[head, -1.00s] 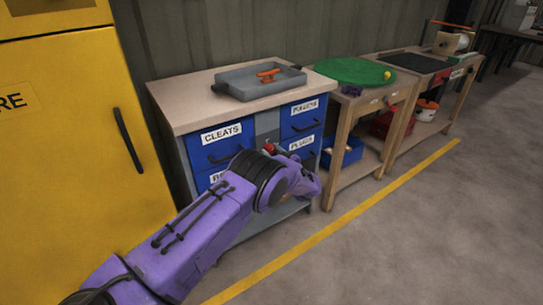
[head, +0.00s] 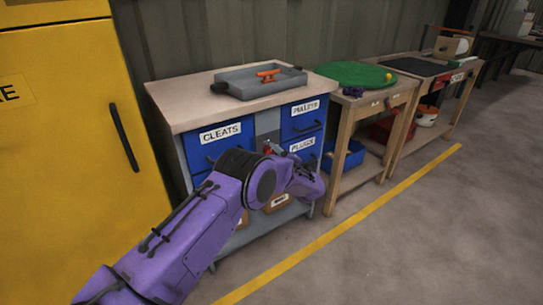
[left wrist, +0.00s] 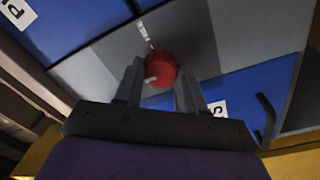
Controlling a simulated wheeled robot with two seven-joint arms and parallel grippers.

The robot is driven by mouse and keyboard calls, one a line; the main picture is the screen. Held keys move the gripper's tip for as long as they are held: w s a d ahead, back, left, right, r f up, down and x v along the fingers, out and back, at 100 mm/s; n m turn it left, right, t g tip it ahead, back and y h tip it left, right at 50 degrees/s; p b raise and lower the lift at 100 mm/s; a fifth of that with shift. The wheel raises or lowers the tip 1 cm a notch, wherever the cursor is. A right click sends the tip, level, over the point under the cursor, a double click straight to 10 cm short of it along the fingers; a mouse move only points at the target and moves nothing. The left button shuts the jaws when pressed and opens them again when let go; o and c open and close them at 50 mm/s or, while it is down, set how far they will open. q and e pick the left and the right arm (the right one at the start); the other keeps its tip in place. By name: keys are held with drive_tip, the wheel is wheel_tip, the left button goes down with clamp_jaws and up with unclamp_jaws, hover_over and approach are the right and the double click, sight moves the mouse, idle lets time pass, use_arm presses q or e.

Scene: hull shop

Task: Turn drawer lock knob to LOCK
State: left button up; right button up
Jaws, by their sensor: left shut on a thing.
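The red lock knob (left wrist: 160,69) sits on the grey centre panel (left wrist: 205,40) of the blue drawer cabinet. In the left wrist view it is between the two fingers of my left gripper (left wrist: 158,74), which is shut on it. A pale mark shows on the knob, and a small white label (left wrist: 143,31) is on the panel beside it, too small to read. In the head view only a bit of red knob (head: 267,149) shows above my purple left wrist, which hides much of the cabinet front. My right gripper is not in view.
Blue drawers labelled CLEATS (head: 212,147) and PULLEYS (head: 302,120) flank the panel. A grey tray (head: 235,82) with an orange cleat is on the cabinet top. A yellow cabinet (head: 60,150) stands at left, wooden benches (head: 345,110) at right. The floor in front is clear.

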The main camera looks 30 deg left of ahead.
use_arm(q)
drive_tip(key=shift+d, duration=0.15)
idle(0.4)
drive_tip(key=o, duration=1.1)
drive_tip(key=shift+w+d, duration=0.1)
drive_tip(key=shift+w, duration=0.05)
drive_tip(key=shift+c, duration=0.2)
drive_tip(key=shift+n, duration=0.3)
drive_tip(key=p+v, duration=0.1)
drive_tip(key=v, duration=0.9)
drive_tip(key=shift+s+p, duration=0.25)
drive_tip(key=shift+p, duration=0.15)
drive_tip(key=shift+f, duration=0.1)
